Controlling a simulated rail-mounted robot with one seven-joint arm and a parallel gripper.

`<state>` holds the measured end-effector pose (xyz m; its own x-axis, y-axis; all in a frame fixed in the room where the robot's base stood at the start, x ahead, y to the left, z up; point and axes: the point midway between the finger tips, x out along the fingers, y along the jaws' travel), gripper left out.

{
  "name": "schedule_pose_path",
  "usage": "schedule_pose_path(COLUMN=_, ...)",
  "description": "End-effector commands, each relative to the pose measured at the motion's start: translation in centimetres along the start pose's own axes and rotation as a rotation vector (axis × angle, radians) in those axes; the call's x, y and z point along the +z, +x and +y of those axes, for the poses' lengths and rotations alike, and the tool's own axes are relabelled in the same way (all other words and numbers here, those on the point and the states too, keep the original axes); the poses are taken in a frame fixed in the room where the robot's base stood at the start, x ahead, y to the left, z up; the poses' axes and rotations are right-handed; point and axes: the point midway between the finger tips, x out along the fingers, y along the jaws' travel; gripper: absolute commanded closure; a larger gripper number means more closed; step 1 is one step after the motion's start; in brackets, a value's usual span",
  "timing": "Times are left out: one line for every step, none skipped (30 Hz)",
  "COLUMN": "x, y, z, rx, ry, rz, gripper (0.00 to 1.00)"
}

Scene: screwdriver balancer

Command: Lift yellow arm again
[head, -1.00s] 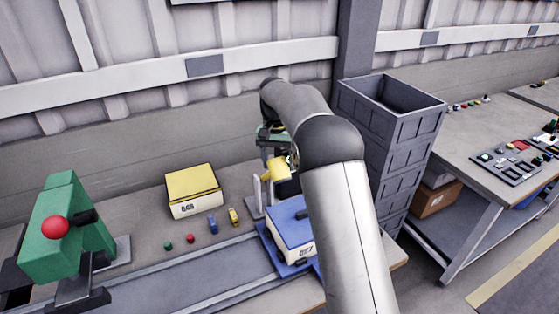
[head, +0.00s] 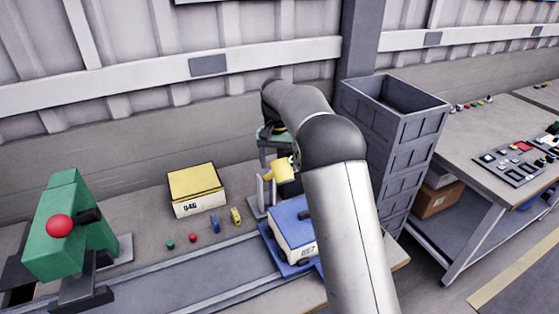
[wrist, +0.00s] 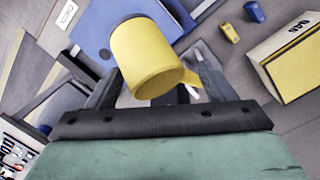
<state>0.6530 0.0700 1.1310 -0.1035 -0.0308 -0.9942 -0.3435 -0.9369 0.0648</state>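The yellow arm (head: 283,172) is a short, thick yellow cylinder beside a pale upright stand (head: 263,192), left of my arm in the head view. In the wrist view the yellow arm (wrist: 148,58) fills the middle, its round end towards the camera. My gripper (wrist: 155,90) has its dark fingers apart, one on each side of the cylinder. I cannot tell whether they touch it. In the head view my gripper (head: 273,138) is above and close to the yellow arm, its fingers partly hidden.
A blue box (head: 292,225) on a blue base lies right by the yellow arm. A yellow box (head: 196,188), small coloured parts (head: 214,224) and a green machine with a red ball (head: 60,225) are to the left. A tall grey crate stack (head: 398,135) stands behind right.

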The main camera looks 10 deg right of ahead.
Motion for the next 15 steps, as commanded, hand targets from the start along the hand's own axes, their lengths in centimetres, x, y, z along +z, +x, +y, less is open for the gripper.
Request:
schedule_pose_path(x=0.2, y=-0.1, z=-0.4, rx=-0.005, ry=-0.004, rz=-0.003, gripper=0.29)
schedule_pose_path(x=0.2, y=0.0, z=-0.3, rx=-0.005, ry=-0.004, rz=-0.003, gripper=0.29)
schedule_pose_path(x=0.2, y=0.0, z=-0.3, rx=-0.005, ry=-0.004, rz=-0.003, gripper=0.29)
schedule_pose_path(x=0.2, y=0.0, z=-0.3, rx=-0.004, ry=-0.004, rz=-0.003, gripper=0.29)
schedule_pose_path(x=0.2, y=0.0, z=-0.3, rx=-0.004, ry=-0.004, rz=-0.003, gripper=0.29)
schedule_pose_path(x=0.2, y=-0.1, z=-0.3, rx=-0.005, ry=-0.003, rz=-0.002, gripper=0.29)
schedule_pose_path(x=0.2, y=-0.2, z=-0.3, rx=-0.005, ry=-0.003, rz=-0.002, gripper=0.29)
schedule_pose_path(x=0.1, y=-0.3, z=-0.3, rx=-0.005, ry=-0.003, rz=-0.002, gripper=0.29)
schedule_pose_path(x=0.1, y=-0.6, z=-0.3, rx=-0.006, ry=-0.003, rz=0.0, gripper=0.29)
schedule_pose_path(x=0.1, y=-0.9, z=-0.3, rx=-0.006, ry=-0.003, rz=0.001, gripper=0.29)
schedule_pose_path(x=0.1, y=-1.3, z=-0.3, rx=-0.006, ry=-0.003, rz=0.0, gripper=0.29)
schedule_pose_path(x=0.0, y=-1.9, z=-0.3, rx=-0.006, ry=-0.003, rz=0.002, gripper=0.29)
schedule_pose_path(x=0.1, y=-2.5, z=-0.3, rx=-0.006, ry=-0.003, rz=0.001, gripper=0.29)
schedule_pose_path(x=0.0, y=-3.1, z=-0.3, rx=-0.007, ry=-0.003, rz=0.003, gripper=0.29)
schedule_pose_path(x=0.0, y=-4.0, z=-0.3, rx=-0.006, ry=-0.003, rz=0.003, gripper=0.29)
